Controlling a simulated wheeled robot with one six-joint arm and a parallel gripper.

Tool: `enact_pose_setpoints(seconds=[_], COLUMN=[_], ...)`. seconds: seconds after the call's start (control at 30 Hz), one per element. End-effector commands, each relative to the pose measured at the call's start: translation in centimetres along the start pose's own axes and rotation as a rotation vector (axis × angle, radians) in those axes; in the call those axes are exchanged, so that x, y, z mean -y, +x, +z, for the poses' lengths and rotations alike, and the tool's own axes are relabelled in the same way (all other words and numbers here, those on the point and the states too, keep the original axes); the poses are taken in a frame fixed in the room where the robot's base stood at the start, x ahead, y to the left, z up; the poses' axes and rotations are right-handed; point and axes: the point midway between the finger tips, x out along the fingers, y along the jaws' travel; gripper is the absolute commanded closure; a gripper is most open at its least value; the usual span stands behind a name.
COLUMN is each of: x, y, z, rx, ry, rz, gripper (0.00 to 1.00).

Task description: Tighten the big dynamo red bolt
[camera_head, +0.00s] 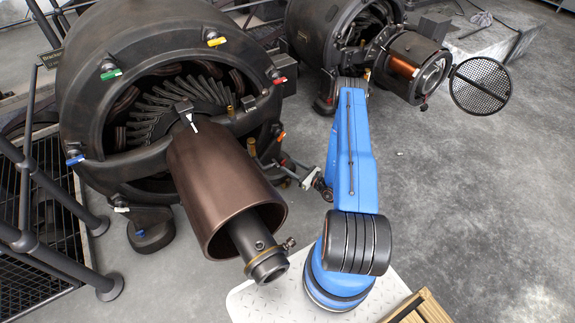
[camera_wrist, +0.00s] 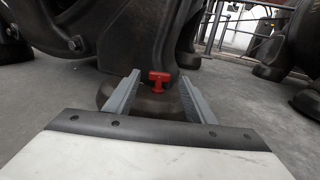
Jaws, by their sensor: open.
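The big dynamo (camera_head: 110,50) fills the left of the head view, with coloured bolts around its front ring. A red bolt (camera_head: 280,80) sits on the ring's right side. In the wrist view a red T-shaped bolt (camera_wrist: 159,77) stands straight ahead, in front of a dark metal casting. I cannot tell for certain that both views show the same bolt. My gripper (camera_wrist: 160,80) is open, its two grey fingers pointing forward on either side of the red bolt in that view. Touch is not visible.
A brown cylinder (camera_head: 215,180) with a dark shaft juts from the big dynamo, left of my blue arm. A smaller dynamo (camera_head: 325,45) and a round mesh disc (camera_head: 481,86) stand behind. Black railings (camera_head: 25,190) edge the left. Concrete floor (camera_head: 480,210) is clear at right.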

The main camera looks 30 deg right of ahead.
Motion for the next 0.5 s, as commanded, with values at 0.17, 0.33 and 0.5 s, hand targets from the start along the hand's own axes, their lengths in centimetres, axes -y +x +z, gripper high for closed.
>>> enact_pose_setpoints(seconds=[0.17, 0.33, 0.5], x=[0.0, 0.1, 0.1], y=[1.7, 2.2, 2.2], z=[0.0, 0.0, 0.0], rx=[0.0, 0.0, 0.0], ry=[0.0, -0.001, 0.0], rz=[0.001, -0.001, -0.001], gripper=[0.5, 0.5, 0.5])
